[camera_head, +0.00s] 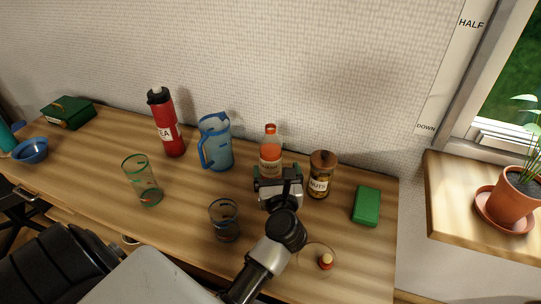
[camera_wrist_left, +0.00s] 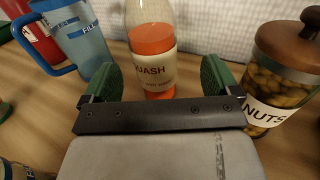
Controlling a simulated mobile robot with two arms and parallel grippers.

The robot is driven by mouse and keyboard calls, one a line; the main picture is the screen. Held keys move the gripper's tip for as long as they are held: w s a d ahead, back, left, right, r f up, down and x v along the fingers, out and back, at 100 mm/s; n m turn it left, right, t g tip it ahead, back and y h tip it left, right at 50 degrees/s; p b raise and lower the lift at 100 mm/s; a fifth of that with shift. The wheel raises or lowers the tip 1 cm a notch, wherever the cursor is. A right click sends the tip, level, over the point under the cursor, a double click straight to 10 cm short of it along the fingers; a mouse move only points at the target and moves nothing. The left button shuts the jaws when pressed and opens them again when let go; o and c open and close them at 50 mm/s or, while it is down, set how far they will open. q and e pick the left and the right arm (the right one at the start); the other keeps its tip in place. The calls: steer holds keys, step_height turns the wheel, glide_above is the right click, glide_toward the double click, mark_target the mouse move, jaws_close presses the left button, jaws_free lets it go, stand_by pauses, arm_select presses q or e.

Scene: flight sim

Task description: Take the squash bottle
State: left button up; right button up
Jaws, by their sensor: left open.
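The squash bottle (camera_head: 270,146) stands upright on the wooden worktop near the wall, with orange contents and a pale label. It also shows in the left wrist view (camera_wrist_left: 152,42), top cut off. My left gripper (camera_head: 277,177) is right in front of it and hides its lower part in the head view. In the left wrist view its green-padded fingers (camera_wrist_left: 158,80) are spread wide, one on each side of the bottle's lower part. A gap shows on both sides, and I cannot tell how deep the bottle sits between them. My right gripper is not in view.
The nuts jar (camera_head: 321,178) stands close on the right and the blue jug (camera_head: 216,146) on the left. A red flask (camera_head: 166,125), a green-rimmed glass (camera_head: 143,181), a dark-rimmed glass (camera_head: 224,222) and a green box (camera_head: 366,206) are also on the worktop (camera_head: 100,165).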

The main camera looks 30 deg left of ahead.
mark_target(272, 163)
arm_select(q)
steer(key=shift+w+a, duration=0.3)
steer(key=shift+w, duration=0.05)
steer(key=shift+w+a, duration=0.2)
steer(key=shift+a, duration=0.05)
steer(key=x, duration=0.2)
steer(key=p+x, duration=0.1)
steer(key=x, duration=0.1)
steer(key=shift+s+a+r, duration=0.1)
steer(key=shift+a+r, duration=0.05)
steer(key=shift+a, duration=0.35)
steer(key=c, duration=1.3)
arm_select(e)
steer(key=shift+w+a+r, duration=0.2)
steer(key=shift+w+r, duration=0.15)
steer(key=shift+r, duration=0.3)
